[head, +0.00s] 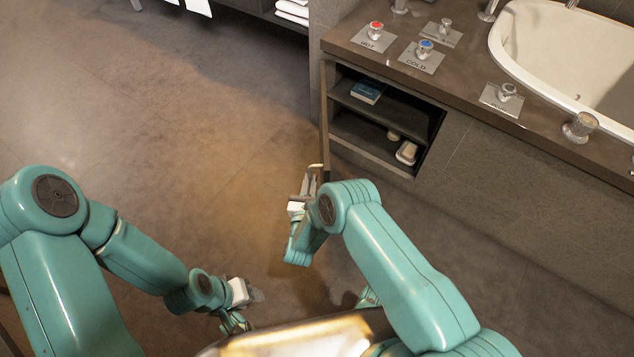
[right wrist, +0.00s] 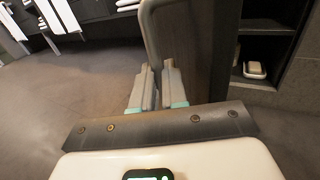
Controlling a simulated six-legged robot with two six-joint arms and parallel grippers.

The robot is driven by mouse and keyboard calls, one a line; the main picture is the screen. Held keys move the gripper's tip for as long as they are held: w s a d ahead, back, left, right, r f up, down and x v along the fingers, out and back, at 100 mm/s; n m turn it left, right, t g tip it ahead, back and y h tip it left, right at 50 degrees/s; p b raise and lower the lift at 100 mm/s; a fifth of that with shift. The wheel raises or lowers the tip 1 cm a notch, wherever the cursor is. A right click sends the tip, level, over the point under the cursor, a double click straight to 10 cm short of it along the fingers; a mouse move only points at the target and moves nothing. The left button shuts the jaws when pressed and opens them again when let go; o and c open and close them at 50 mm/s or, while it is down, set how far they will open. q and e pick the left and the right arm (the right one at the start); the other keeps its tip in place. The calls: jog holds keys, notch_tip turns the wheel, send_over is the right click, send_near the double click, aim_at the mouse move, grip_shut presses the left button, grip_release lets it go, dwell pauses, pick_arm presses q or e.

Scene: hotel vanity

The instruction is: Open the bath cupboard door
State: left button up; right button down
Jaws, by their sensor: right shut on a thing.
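The bath cupboard door (head: 324,120) stands open and is seen nearly edge-on in the head view, swung out from the left side of the cupboard opening. Its dark face (right wrist: 215,55) fills the upper middle of the right wrist view. My right gripper (head: 309,184) is shut on the door's pale curved handle (right wrist: 149,30); its two fingers (right wrist: 157,90) show beside the door in the right wrist view. My left gripper (head: 254,296) is low over the floor, away from the cupboard, and its finger gap is unclear.
The open cupboard (head: 385,118) has shelves with a blue box (head: 368,91) and a pale soap-like item (head: 407,152). Above are the dark counter (head: 460,75), labelled taps and a white basin (head: 540,50). The floor (head: 190,120) to the left is clear.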

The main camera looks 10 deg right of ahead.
jog(key=shift+w+d+r, duration=0.1)
jog(key=shift+w+r, duration=0.1)
jog(key=shift+r, duration=0.05)
jog(key=c, duration=1.2)
grip_release()
jog(key=shift+f, duration=0.15)
jog(key=shift+o, duration=0.2)
jog(key=shift+s, duration=0.1)
jog(key=p+v, duration=0.5)
jog(key=v, duration=0.7)
jog(key=shift+p, duration=0.4)
